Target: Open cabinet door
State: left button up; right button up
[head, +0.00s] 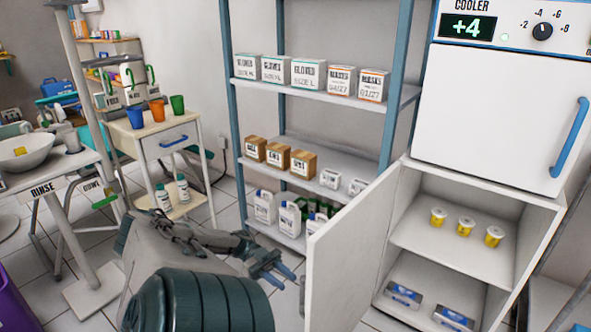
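The cabinet (398,232) below the cooler stands at the right of the head view. Its white door (352,250) is swung out wide to the left, and its shelves show. The door's outer face is turned away, so I cannot make out its handle. My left gripper (287,268) is at the lower middle, just left of the door's free edge. Its fingers look apart with nothing visible between them. I cannot tell whether it touches the door. My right gripper is not in view.
Inside the cabinet are yellow-labelled tubs (466,226) and blue-white packs (455,318). The cooler's upper door (490,115) is shut. A shelf rack (232,90) with boxes and jugs stands behind my gripper.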

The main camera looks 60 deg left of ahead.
pick_arm(q)
jog(key=v, duration=0.3)
jog(key=shift+s+a, duration=0.1)
jog(key=shift+a, duration=0.1)
jog(key=shift+s, duration=0.1)
dwell(0.4)
